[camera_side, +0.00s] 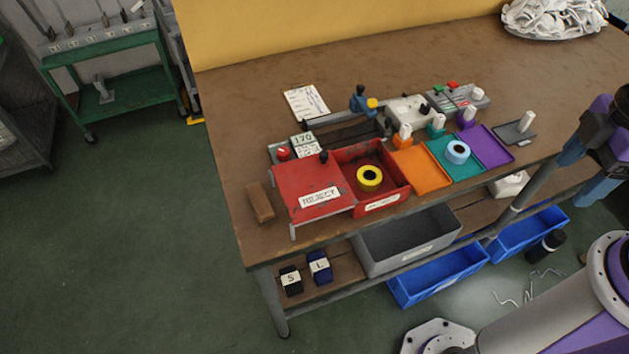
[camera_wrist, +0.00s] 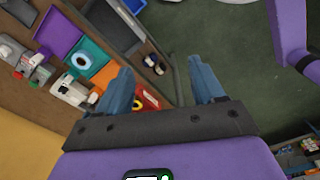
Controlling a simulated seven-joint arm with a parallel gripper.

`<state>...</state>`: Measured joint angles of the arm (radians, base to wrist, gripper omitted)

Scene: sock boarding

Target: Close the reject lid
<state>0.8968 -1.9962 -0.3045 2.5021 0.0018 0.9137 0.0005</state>
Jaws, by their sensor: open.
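The red reject box (camera_side: 382,192) stands near the table's front edge, its right part open with a yellow roll (camera_side: 369,178) inside. The red reject lid (camera_side: 313,184), labelled REJECT and with a dark knob (camera_side: 323,157), lies to the left of that opening, leaving the roll uncovered. My gripper (camera_side: 572,178) is at the right edge of the side view, well away from the lid, with its blue fingers apart and empty. The fingers also show in the wrist view (camera_wrist: 162,82). There the red box (camera_wrist: 150,101) is partly hidden behind the left finger.
Orange (camera_side: 420,168), teal (camera_side: 440,148) and purple (camera_side: 485,144) trays lie right of the box; a blue ring (camera_side: 457,152) sits on the teal one. A brown block (camera_side: 260,203) lies left of the lid. Small fixtures stand behind.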

